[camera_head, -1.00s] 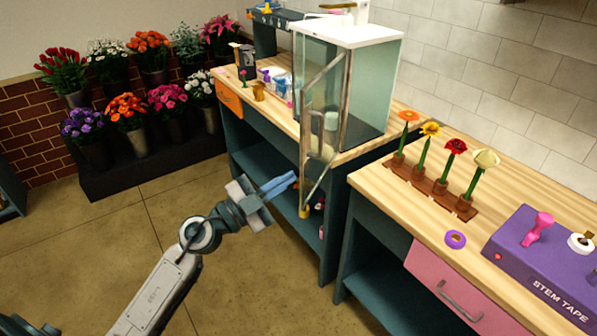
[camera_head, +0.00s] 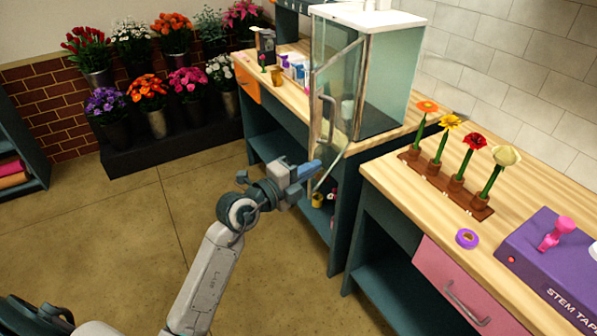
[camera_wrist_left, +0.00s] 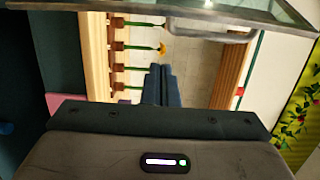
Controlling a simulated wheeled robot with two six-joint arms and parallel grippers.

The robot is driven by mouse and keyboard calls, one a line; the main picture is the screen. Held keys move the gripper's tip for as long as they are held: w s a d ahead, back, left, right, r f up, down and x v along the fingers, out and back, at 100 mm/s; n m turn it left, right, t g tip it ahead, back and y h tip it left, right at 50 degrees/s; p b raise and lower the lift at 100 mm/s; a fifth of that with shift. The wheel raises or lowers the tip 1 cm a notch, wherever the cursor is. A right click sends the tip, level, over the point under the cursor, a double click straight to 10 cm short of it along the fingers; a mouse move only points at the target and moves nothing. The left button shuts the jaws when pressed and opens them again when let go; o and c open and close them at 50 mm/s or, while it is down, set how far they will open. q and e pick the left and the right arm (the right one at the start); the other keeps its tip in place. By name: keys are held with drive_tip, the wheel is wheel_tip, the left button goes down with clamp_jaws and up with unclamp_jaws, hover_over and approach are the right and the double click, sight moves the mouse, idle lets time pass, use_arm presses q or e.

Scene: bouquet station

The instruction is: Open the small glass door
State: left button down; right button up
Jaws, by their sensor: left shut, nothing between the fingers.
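The small glass door (camera_head: 340,91) has a metal frame and stands ajar, angled out from the front of a white-topped glass cabinet (camera_head: 394,75). Its lower corner overhangs the counter's front edge. A curved metal handle (camera_head: 331,112) is on it. My left gripper (camera_head: 308,169), with blue fingers, is shut and empty near the door's lower corner; I cannot tell whether it touches the glass. My right gripper is out of view.
A wooden counter (camera_head: 395,136) bears the cabinet. Another counter holds several flowers in a brown rack (camera_head: 445,188), a purple tape roll (camera_head: 467,238) and a purple stem tape box (camera_head: 550,262). Potted flowers (camera_head: 160,90) stand behind. The floor at left is clear.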

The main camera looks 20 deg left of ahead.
sight(310, 155)
use_arm(q)
drive_tip(key=w, duration=0.1)
drive_tip(key=w+a+p, duration=0.1)
drive_tip(key=w, duration=0.3)
drive_tip(key=shift+a+p, duration=0.3)
drive_tip(key=shift+a, duration=0.05)
